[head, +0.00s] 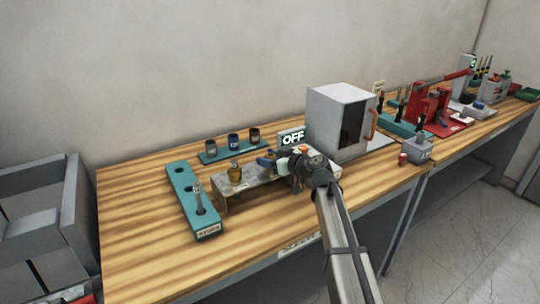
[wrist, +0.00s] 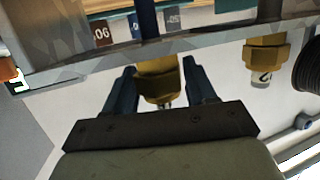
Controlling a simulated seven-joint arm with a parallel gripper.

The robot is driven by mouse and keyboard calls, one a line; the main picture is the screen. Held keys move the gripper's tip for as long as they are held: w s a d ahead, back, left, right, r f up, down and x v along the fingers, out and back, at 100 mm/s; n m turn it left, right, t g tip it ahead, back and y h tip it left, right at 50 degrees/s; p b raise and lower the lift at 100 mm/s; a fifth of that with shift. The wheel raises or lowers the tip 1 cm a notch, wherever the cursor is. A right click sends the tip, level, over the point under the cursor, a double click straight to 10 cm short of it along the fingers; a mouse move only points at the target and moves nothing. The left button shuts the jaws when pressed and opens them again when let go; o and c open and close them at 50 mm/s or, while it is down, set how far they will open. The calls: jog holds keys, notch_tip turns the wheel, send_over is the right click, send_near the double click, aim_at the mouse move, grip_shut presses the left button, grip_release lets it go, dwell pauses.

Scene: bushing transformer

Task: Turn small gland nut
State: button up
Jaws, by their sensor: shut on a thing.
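A brass gland nut (wrist: 160,84) hangs between the two dark blue fingers of my gripper (wrist: 160,92) in the wrist view, at the grey plate's edge. My gripper is shut on it. In the head view my gripper (head: 266,162) is at the right part of the grey metal stand (head: 230,188), and the held nut is hidden there. A second brass gland (wrist: 264,62) shows at the right in the wrist view, apart from my fingers. A brass gland also stands on the stand in the head view (head: 235,173).
A teal rack (head: 232,149) with several dark cups stands behind the stand. A teal tool holder (head: 190,200) lies to the left. The table front left is clear.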

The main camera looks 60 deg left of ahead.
jog(key=c, duration=0.4)
jog(key=shift+n+g+h, duration=0.3)
jog(key=shift+n+g, duration=0.4)
jog(key=shift+g, duration=0.2)
jog(key=shift+n+g+h, duration=0.4)
jog(key=shift+n+g, duration=0.3)
jog(key=shift+g, duration=0.1)
jog(key=shift+w, duration=0.1)
